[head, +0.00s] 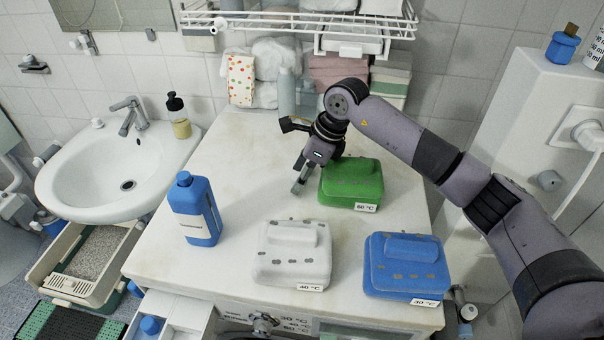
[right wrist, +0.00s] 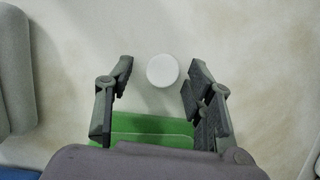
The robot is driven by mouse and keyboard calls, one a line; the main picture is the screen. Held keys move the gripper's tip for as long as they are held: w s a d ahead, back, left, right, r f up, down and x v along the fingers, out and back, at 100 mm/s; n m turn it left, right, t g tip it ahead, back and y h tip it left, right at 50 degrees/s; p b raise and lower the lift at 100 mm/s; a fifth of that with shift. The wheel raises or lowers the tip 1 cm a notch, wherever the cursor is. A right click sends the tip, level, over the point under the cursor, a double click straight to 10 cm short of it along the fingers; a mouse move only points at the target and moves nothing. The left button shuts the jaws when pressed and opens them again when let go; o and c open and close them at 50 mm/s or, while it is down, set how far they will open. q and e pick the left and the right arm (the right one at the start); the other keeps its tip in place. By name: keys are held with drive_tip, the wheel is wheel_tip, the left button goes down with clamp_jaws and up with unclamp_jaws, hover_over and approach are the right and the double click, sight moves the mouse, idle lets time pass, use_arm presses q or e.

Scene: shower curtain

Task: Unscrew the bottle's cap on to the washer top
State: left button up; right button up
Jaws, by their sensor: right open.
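The blue bottle (head: 195,211) stands upright on the left of the white washer top (head: 225,150), with its blue cap (head: 184,179) on. A white round disc (right wrist: 162,70) shows in the right wrist view between my right fingertips, apart from both. I cannot tell whether it lies on the surface or tops something, and I cannot make it out in the head view. My right gripper (head: 290,155) is open and empty above the washer top, beside the green box and well right of the blue bottle. My left gripper is not in view.
The green box (head: 350,180), white box (head: 292,256) and blue box (head: 406,268) stand on the washer top. A grey bottle (head: 286,93) and towels are at the back under a wire shelf (head: 300,22). The sink (head: 115,165) is left. Free surface lies around the blue bottle.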

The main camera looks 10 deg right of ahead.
drive_tip(key=v, duration=1.1)
drive_tip(key=shift+d+r, duration=0.1)
drive_tip(key=shift+r, duration=0.25)
wheel_tip(320, 180, up, 5)
drive_tip(key=p, duration=0.3)
drive_tip(key=shift+s+r, duration=0.1)
